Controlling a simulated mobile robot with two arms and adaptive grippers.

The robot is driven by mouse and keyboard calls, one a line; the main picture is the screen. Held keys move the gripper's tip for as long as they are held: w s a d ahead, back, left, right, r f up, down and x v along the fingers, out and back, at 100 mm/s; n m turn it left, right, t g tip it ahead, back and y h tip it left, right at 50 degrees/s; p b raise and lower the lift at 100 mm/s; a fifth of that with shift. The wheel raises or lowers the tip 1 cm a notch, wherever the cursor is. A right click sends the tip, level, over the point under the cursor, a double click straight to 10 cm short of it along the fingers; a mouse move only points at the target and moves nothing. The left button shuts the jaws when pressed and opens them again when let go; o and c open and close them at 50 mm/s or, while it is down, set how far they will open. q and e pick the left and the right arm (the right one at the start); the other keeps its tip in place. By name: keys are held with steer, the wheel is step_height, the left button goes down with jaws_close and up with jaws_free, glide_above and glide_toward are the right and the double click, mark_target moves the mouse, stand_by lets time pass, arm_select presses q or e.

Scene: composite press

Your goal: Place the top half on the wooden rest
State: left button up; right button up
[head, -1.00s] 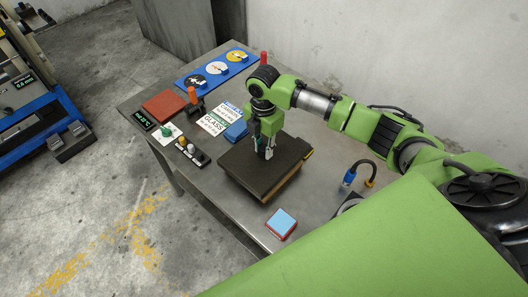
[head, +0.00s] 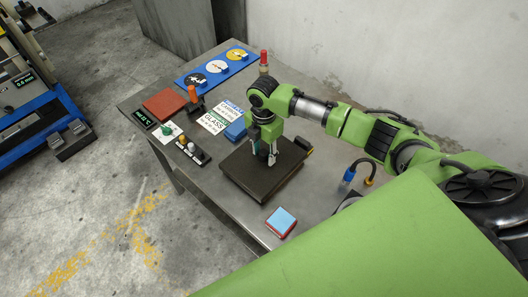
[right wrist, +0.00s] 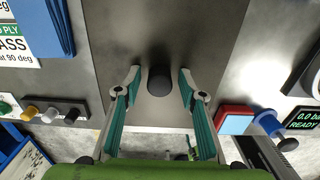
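The top half (head: 245,174) is a dark, thick square slab lying low over the grey table in the head view. Its dark surface (right wrist: 205,35) also fills the middle of the right wrist view, with a round black knob (right wrist: 160,82) standing out of it. My right gripper (head: 264,159) is over the slab, fingers pointing down. In the right wrist view its fingertips (right wrist: 160,74) stand on either side of the knob with a gap on each side, so it is open. I cannot make out the wooden rest; the slab may hide it. My left gripper is not in view.
A blue-and-red block (head: 281,221) lies in front of the slab. A small switch box (head: 192,150), a blue pad (head: 236,131) and printed sheets (head: 213,124) lie to its left. The table's front-left edge is near.

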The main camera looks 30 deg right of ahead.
mark_target(263, 152)
step_height(263, 152, up, 12)
steer(key=b, duration=0.2)
steer(key=shift+r, duration=0.15)
steer(key=shift+a, duration=0.1)
stand_by(0.5)
